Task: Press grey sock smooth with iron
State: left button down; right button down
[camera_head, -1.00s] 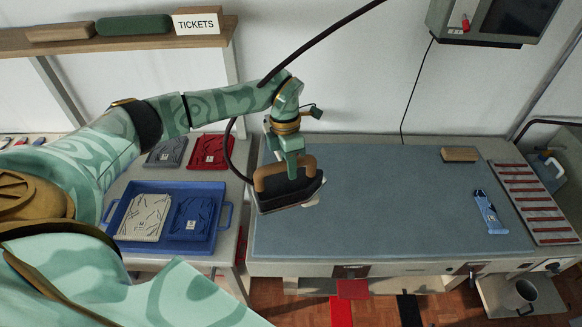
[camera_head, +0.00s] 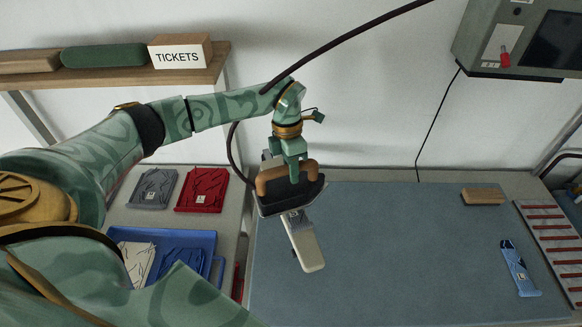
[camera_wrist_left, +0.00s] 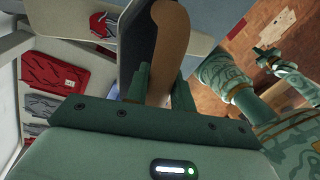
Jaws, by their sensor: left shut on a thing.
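My left gripper (camera_head: 292,172) is shut on the brown handle (camera_head: 270,180) of the dark iron (camera_head: 285,203). The iron is at the left back of the blue-grey pressing table, over the end of a narrow pale board (camera_head: 309,250). A small grey patch with a pale tag (camera_head: 294,217) shows at the iron's lower edge; it may be the grey sock, but most is hidden. In the left wrist view the handle (camera_wrist_left: 167,45) runs between my fingers. My right gripper (camera_wrist_left: 266,58) seems to show there, small, its jaws unclear.
The pressing table (camera_head: 400,250) is mostly bare. A blue patterned sock (camera_head: 518,268) and a wooden block (camera_head: 482,197) lie at its right. Folded grey (camera_head: 153,188) and red (camera_head: 202,190) garments and a blue tray (camera_head: 205,240) are at left. A dark hose arches overhead.

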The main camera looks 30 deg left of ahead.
pick_arm(q)
jog(key=shift+f+b, duration=0.55)
jog(key=shift+f, duration=0.1)
notch_tip(320, 180, down, 3)
jog(key=b, duration=0.2)
jog(key=shift+w+b, duration=0.1)
jog(key=shift+b, duration=0.25)
jog(key=shift+f, duration=0.35)
jog(key=shift+f+b, duration=0.1)
jog(key=shift+b, duration=0.2)
jog(key=shift+f, duration=0.45)
jog(key=shift+w+a+b, duration=0.1)
jog(key=shift+a+b, duration=0.15)
jog(key=shift+b, duration=0.05)
jog(key=shift+w+a, duration=0.4)
jog(key=shift+a, duration=0.15)
